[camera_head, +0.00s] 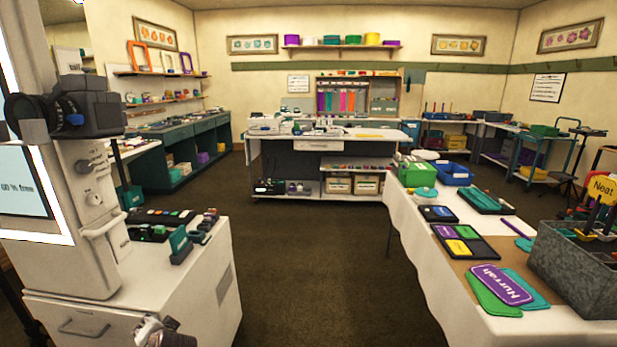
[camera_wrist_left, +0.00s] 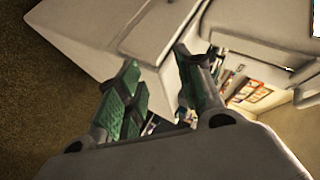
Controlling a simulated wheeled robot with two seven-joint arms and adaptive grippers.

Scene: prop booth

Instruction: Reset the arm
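My left gripper (camera_head: 165,335) shows only in small part at the bottom edge of the head view, in front of the white cabinet (camera_head: 190,270). In the left wrist view its two green-padded fingers (camera_wrist_left: 158,88) stand apart with a gap between them. I see nothing held in that gap; the pale cabinet surfaces show behind it. My right gripper and right arm are not in the head view.
The photo booth machine (camera_head: 85,200) with a camera (camera_head: 90,110) stands close on the left. A table with a white cloth (camera_head: 420,230) stands on the right, holding signs and a grey metal bin (camera_head: 575,270). Open dark carpet (camera_head: 310,260) lies between them.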

